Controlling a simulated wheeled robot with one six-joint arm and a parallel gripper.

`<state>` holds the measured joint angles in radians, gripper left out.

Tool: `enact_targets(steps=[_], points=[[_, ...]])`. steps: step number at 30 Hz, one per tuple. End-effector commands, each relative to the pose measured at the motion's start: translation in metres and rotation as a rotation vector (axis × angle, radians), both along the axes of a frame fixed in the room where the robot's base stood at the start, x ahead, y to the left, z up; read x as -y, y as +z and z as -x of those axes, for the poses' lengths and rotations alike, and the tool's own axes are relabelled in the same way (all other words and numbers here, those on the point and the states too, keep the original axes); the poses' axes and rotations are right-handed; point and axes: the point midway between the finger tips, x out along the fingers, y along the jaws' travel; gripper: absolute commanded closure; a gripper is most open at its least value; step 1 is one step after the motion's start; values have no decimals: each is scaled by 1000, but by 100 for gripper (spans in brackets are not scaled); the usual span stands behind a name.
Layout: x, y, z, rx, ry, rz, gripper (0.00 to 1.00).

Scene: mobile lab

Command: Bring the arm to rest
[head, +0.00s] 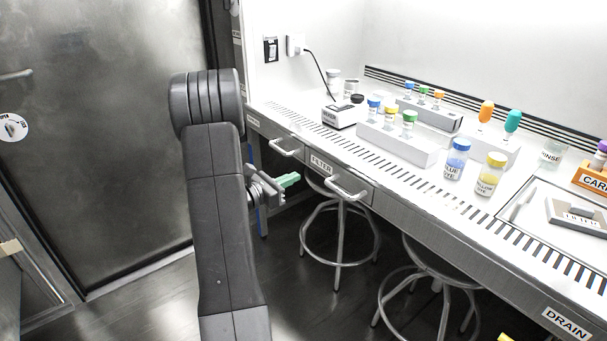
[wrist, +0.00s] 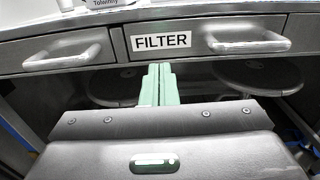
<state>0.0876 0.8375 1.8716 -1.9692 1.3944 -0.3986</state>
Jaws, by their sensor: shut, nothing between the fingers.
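My gripper (head: 288,180) shows in the head view with its green fingers pointing right, in front of the bench's drawer fronts. In the wrist view the green fingers of my gripper (wrist: 158,85) are together with nothing between them. They point toward the bench front, just below the FILTER label (wrist: 161,41). My dark arm stands raised and bent in the left middle of the head view and hides part of the door and floor.
The bench (head: 415,197) runs along the right, with bottles, racks and a tray on top. Two drawer handles (head: 347,188) (head: 286,148) stick out near my gripper. Stools (head: 338,222) stand under the bench. A metal door (head: 95,130) is at the left, with open floor before it.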

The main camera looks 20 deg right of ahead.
Motion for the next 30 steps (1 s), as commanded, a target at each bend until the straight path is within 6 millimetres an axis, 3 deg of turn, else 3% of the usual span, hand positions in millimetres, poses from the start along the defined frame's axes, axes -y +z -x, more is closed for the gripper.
enact_targets(steps=[6,12,24,30], points=[[-36,0,12,-1,3,-1,100],[-50,0,18,-1,1,-1,100],[-51,-1,19,-2,0,0,100],[-38,-1,15,0,-3,-1,100]])
